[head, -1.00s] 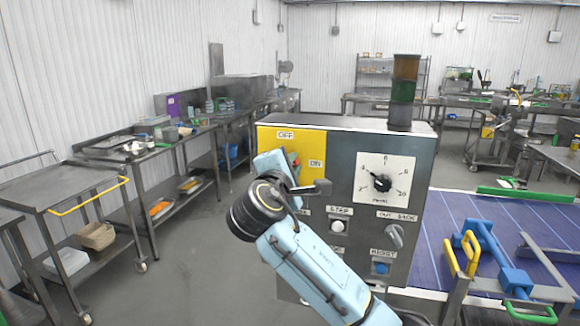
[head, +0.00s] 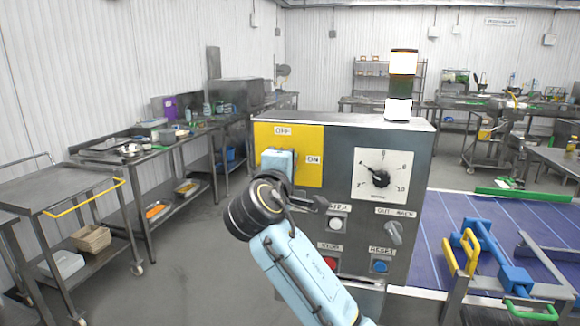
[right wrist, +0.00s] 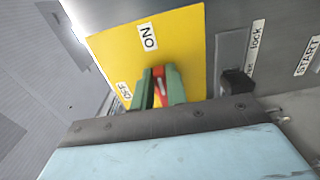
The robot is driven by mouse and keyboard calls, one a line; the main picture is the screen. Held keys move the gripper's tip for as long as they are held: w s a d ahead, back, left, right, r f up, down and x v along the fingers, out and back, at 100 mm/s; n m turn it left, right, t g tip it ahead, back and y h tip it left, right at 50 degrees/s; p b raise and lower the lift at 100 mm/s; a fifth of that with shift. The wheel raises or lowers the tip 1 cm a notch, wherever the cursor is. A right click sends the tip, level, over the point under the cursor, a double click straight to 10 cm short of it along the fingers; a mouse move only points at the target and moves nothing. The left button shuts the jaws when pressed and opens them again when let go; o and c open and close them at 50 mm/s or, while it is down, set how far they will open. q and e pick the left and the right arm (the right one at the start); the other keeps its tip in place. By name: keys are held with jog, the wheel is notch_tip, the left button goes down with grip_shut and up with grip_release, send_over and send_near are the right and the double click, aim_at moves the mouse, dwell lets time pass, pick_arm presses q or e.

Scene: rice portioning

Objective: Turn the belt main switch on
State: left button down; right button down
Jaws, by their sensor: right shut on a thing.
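The belt main switch is a red handle (right wrist: 159,88) on a yellow plate (head: 262,142) of the metal control box, with an OFF label above and an ON label (head: 314,160) to the right. My right gripper (right wrist: 159,82) is at the plate, its green fingers shut on the red handle in the right wrist view. In the head view the blue gripper body (head: 278,160) hides the handle. In the right wrist view the handle seems to point toward the ON label. My left gripper is not in view.
The control box also carries a dial (head: 380,178), a black knob (right wrist: 236,86), a grey selector (head: 395,233) and push buttons. The stack light (head: 401,85) on top shows bright white segments. A blue belt (head: 440,225) lies to the right, metal tables to the left.

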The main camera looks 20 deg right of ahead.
jog(key=shift+f, duration=0.1)
jog(key=c, duration=1.4)
grip_release()
jog(key=b+v, duration=0.2)
jog(key=v, duration=1.1)
jog(key=shift+s, duration=0.2)
jog(key=shift+a, duration=0.15)
